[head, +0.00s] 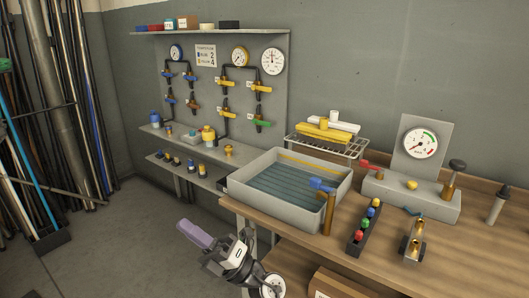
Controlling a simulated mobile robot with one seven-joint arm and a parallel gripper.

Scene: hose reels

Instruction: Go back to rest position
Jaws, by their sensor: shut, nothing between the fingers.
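My gripper (193,233) shows low in the head view, left of the workbench's front left corner. Its purple-grey fingers are together with nothing between them, and they point up and to the left. It is over the open floor, apart from the bench and the shelves. My white and dark wrist is just right of and below the fingers.
The wooden workbench (470,240) holds a grey water tray (240,187), a gauge stand (440,205), a rack of coloured caps (364,228) and brass fittings (414,240). A valve panel (220,65) stands behind. Rods lean at far left. A cardboard box (335,284) is below. Floor at left is clear.

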